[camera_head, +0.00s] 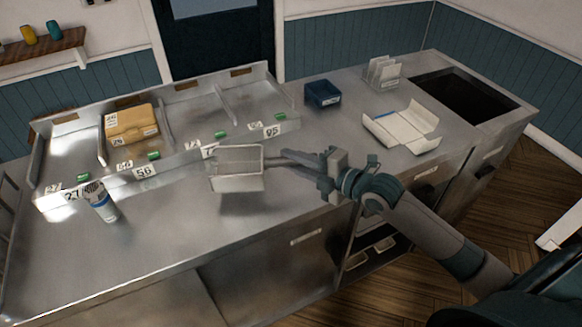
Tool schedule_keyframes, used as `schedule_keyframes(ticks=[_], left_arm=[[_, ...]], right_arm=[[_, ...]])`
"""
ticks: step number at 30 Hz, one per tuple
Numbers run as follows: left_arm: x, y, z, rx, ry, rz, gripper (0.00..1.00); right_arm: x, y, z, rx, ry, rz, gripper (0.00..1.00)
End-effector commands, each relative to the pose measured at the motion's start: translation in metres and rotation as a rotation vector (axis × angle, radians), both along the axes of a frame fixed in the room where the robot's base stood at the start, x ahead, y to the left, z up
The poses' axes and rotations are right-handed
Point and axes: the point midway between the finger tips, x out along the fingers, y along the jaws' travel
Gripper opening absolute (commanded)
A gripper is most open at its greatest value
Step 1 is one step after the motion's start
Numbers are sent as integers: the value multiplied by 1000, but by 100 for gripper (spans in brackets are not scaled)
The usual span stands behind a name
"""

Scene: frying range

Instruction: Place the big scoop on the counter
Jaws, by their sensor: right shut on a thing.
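The big scoop (236,160) is a metal scoop with a wide, squared head at the middle of the head view. Its handle runs right to my right gripper (322,174), which is shut on it. The scoop head shows over the steel counter (160,240), close to the front of the divided bins. I cannot tell whether it touches the counter surface. My left gripper is not in view.
A tan box (131,124) sits in a bin. A blue container (322,94), an open white carton (402,129) and a rack (383,72) stand at right, near a dark basin (468,94). The front left counter is clear.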

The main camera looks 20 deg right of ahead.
Motion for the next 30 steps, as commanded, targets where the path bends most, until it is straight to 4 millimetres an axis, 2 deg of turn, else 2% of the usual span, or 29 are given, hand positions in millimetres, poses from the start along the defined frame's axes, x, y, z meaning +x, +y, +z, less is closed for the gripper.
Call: schedule_keyframes(ticks=[4, 16, 25, 30], left_arm=[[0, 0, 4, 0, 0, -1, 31], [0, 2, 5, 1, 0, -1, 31], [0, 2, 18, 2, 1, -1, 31], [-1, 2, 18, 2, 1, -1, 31]], right_arm=[[9, 1, -5, 2, -1, 0, 0], [10, 1, -8, 1, 0, 1, 0], [10, 1, -40, 1, 2, 0, 0], [10, 1, -46, 2, -1, 0, 0]])
